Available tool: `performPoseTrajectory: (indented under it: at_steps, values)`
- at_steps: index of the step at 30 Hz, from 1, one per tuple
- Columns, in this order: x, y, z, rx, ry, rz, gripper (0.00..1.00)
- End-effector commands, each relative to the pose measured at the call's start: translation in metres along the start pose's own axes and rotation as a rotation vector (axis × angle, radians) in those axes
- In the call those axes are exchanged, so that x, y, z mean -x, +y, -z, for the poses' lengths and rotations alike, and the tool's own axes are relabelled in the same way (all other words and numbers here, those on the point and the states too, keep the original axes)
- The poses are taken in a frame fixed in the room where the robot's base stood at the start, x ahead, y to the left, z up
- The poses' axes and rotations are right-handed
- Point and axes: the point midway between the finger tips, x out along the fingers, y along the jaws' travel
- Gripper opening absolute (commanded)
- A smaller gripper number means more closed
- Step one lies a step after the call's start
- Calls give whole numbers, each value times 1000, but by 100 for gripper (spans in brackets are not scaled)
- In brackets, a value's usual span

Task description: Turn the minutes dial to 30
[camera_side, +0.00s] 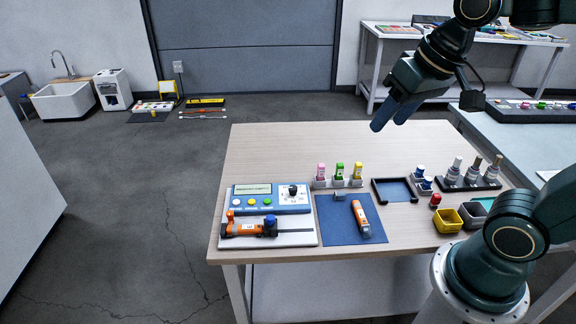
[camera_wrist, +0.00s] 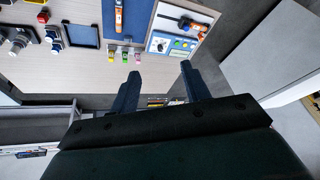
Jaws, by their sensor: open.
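The minutes dial appears to be the dark knob (camera_side: 293,190) at the right end of the blue control panel (camera_side: 262,208); its setting is too small to read. The panel has a greenish display (camera_side: 253,189) and white, yellow and green buttons. The panel also shows in the wrist view (camera_wrist: 163,43), upper right. My gripper (camera_side: 391,116) is open and empty, high above the table's back right part, well away from the panel. In the wrist view its two fingers (camera_wrist: 160,76) point up the picture, apart, with nothing between them.
On the table (camera_side: 270,146), an orange tool (camera_side: 250,228) lies in front of the panel. A blue mat (camera_side: 335,231) holds an orange-and-grey device (camera_side: 361,217). Pink, green and yellow items stand in a rack (camera_side: 325,183) right of the panel. The back of the table is clear.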

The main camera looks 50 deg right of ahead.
Motion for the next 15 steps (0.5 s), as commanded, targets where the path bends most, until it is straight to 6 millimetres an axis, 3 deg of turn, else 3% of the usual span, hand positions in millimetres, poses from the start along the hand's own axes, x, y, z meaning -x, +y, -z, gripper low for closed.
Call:
performPoseTrajectory:
  at_steps: [15]
  values:
    - [-59,-10,87,-429,-122,-71,47]
